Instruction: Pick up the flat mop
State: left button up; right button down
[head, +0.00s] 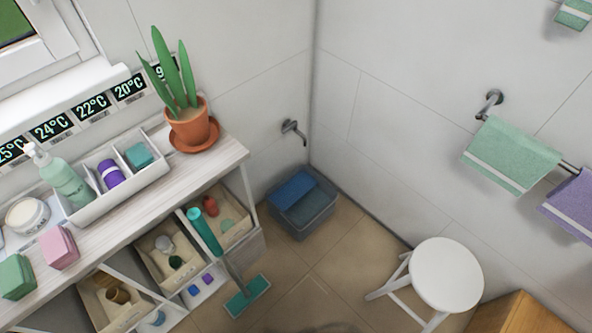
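The flat mop (248,296) is in the lower middle of the head view. Its flat teal head lies on the tiled floor. Its thick teal grip (204,232) is higher up and to the left, in front of the open shelves, with a thin grey pole between. The mop is tilted and seems to lean against the shelf unit; I cannot tell whether it touches it. Neither of my grippers shows in this view.
The shelf unit (243,157) on the left carries a potted plant (189,124), bottles and boxes. A blue-grey tub (302,215) stands in the corner. A white stool (446,274) stands at right, near a wooden box (520,314). Floor right of the mop is clear.

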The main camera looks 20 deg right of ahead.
aim_at(249, 294)
jog(key=u, duration=0.5)
jog(key=k, duration=0.9)
jog(key=u, duration=0.5)
jog(key=i, duration=0.45)
jog(key=z, duration=0.1)
